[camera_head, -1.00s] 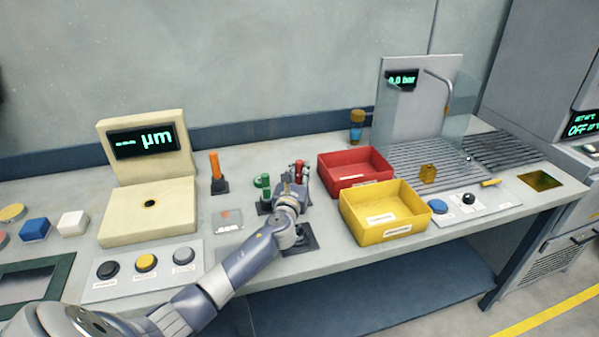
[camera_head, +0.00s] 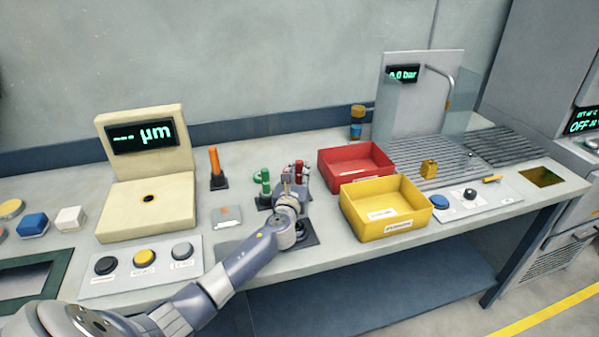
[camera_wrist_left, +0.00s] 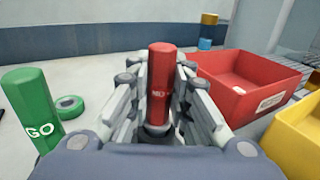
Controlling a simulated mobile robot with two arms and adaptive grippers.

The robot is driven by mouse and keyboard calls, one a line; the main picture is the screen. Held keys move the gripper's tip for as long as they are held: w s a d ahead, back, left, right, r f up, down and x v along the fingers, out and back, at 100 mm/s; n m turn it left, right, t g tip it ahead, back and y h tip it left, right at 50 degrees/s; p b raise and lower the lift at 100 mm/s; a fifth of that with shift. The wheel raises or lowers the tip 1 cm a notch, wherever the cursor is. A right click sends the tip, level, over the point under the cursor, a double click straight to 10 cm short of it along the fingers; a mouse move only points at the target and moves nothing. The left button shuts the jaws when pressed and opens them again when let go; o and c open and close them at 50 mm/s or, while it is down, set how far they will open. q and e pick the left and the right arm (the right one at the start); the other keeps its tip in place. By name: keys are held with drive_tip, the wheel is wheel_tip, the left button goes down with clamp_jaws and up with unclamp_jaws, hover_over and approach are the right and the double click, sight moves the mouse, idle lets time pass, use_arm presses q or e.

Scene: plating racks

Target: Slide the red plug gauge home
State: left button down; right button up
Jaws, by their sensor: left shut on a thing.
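In the head view the red gauge (camera_head: 299,168) shows above my left gripper (camera_head: 296,180), over the dark stand area. My right gripper is not in view.
A green gauge (camera_wrist_left: 32,105) marked "GO" stands left of the gripper, with a green ring (camera_wrist_left: 70,106) behind it. A red bin (camera_head: 350,165) and a yellow bin (camera_head: 385,212) stand close on the right. An orange-handled tool (camera_head: 215,165) stands upright left.

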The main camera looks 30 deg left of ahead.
use_arm(q)
drive_tip(key=shift+f+b, duration=0.35)
drive_tip(key=shift+f, duration=0.05)
idle(0.4)
drive_tip(key=c, duration=1.4)
unclamp_jaws()
drive_tip(key=shift+s, duration=0.1)
drive_tip(key=v, duration=1.2)
